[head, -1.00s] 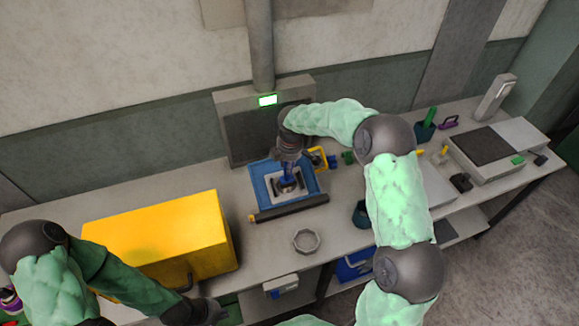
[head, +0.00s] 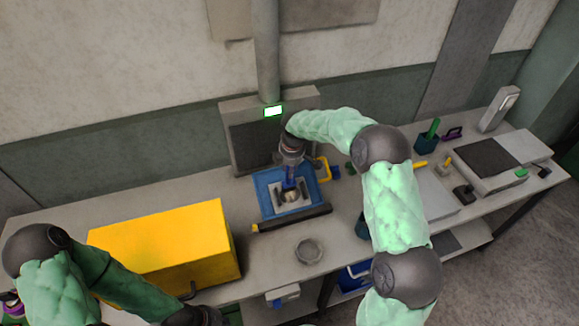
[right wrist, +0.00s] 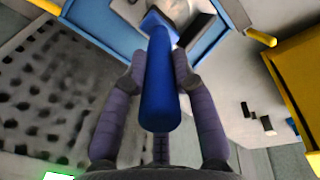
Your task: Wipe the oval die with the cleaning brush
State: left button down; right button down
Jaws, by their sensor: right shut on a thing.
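My right gripper (head: 291,158) points down over the blue-framed press bed (head: 264,196) and is shut on the blue handle of the cleaning brush (head: 289,184). In the right wrist view, the fingers (right wrist: 158,78) close on both sides of this blue handle (right wrist: 161,95). A rounded silvery die (head: 290,197) sits on the plate in the bed, right at the brush's lower end. The brush partly hides it, so I cannot tell its outline or whether they touch. My left gripper (head: 207,316) is at the bottom edge, mostly cut off.
A yellow box (head: 165,245) stands on the bench left of the bed. A dark bar (head: 291,218) lies along the bed's front. A small round grey dish (head: 309,251) is in front. A dark panel with a lit display (head: 273,111) stands behind. Small tools lie to the right.

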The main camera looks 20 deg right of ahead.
jog(key=s+f+b, duration=0.2)
jog(key=s+f, duration=0.1)
jog(key=s, duration=0.2)
jog(key=shift+s+a, duration=0.15)
jog(key=shift+s, duration=0.05)
dwell(0.4)
jog(key=shift+r, duration=0.1)
jog(key=shift+s+a+r+p, duration=0.1)
jog(key=shift+s+r+p, duration=0.4)
jog(key=shift+r, duration=0.4)
jog(key=shift+s+d+r+p, duration=0.1)
jog(key=shift+s+r+p, duration=0.4)
jog(key=shift+r, duration=0.35)
jog(key=shift+s+a+r+p, duration=0.1)
jog(key=shift+s+r+p, duration=0.4)
jog(key=shift+r, duration=0.4)
jog(key=shift+w, duration=0.1)
jog(key=r+p, duration=0.1)
jog(key=s+r, duration=0.1)
jog(key=shift+s+r+p, duration=0.2)
jog(key=shift+r+p, duration=0.1)
jog(key=shift+p, duration=0.1)
